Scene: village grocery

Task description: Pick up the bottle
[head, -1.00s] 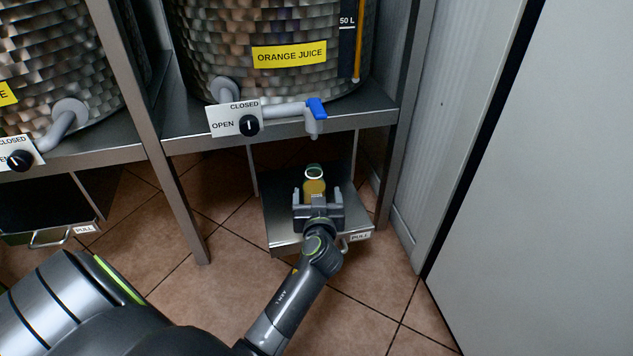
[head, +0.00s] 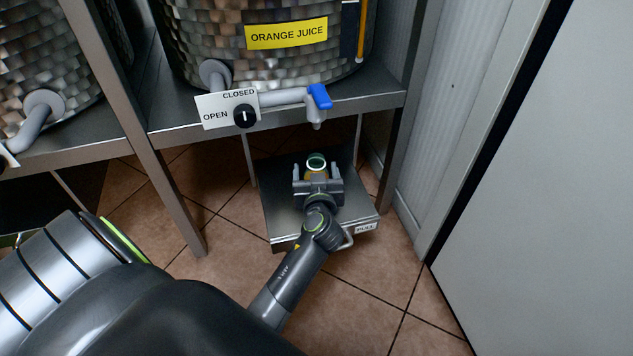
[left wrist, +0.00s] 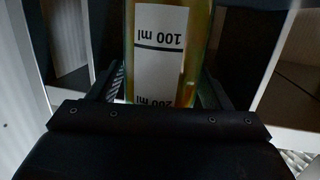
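The bottle (head: 317,162) is clear glass with a green-rimmed mouth and yellowish contents. It stands upright on a metal pull-out tray (head: 290,222) below the orange juice tank's tap. My left gripper (head: 317,172) is at the tray with one finger on each side of the bottle. The fingers are spread wider than the bottle, with gaps beside it in the head view. The left wrist view shows the bottle (left wrist: 195,45) between the fingers, with a white label reading 100 ml and 200 ml upside down. The gripper hides the bottle's lower part. My right gripper is not in view.
A dial (head: 246,116) reads OPEN and CLOSED. A shelf post (head: 175,190) stands left of the tray. A grey wall panel (head: 520,170) closes off the right side.

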